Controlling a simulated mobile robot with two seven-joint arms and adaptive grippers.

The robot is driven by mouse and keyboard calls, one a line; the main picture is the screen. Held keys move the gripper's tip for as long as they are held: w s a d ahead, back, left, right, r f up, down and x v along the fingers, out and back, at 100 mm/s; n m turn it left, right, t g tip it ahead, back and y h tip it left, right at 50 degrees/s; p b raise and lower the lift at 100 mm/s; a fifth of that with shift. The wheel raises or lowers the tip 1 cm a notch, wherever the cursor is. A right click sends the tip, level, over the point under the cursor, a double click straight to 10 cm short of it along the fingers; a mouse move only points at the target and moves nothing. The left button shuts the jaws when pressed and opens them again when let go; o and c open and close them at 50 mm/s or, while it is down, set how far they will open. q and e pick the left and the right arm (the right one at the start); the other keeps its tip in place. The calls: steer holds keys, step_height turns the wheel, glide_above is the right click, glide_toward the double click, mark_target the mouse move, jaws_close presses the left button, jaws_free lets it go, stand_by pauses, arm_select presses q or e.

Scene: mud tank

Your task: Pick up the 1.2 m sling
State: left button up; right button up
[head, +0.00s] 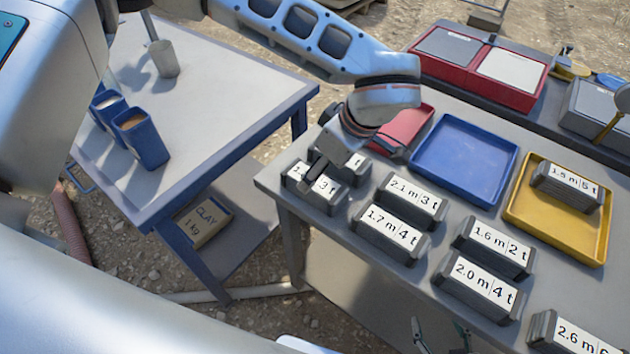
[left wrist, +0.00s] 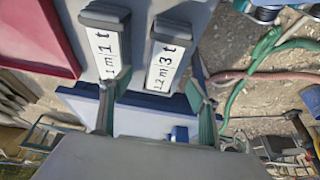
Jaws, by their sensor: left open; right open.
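The 1.2 m sling is a dark block with a white label reading "1.2 m 3 t" (left wrist: 165,65). It lies at the near left corner of the grey table, and its label is partly hidden in the head view (head: 326,187). My left gripper (head: 322,168) is just over it, open. In the left wrist view its fingers (left wrist: 158,88) stand apart, one on each side of the near end of the sling. Contact cannot be told. My right gripper (head: 441,335) is open and empty at the bottom edge of the head view.
A "1 t" block (left wrist: 104,50) lies close beside the sling. Several other labelled blocks stand in rows to the right. Red (head: 412,126), blue (head: 465,160) and yellow (head: 515,211) trays lie behind; the yellow one holds a 1.5 m block (head: 568,187). The blue tray is empty.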

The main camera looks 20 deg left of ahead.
mark_target(314, 186)
arm_select(q)
steer(key=x, duration=0.5)
steer(key=shift+s+f, duration=0.2)
steer(key=shift+f, duration=0.15)
steer(key=c, duration=1.5)
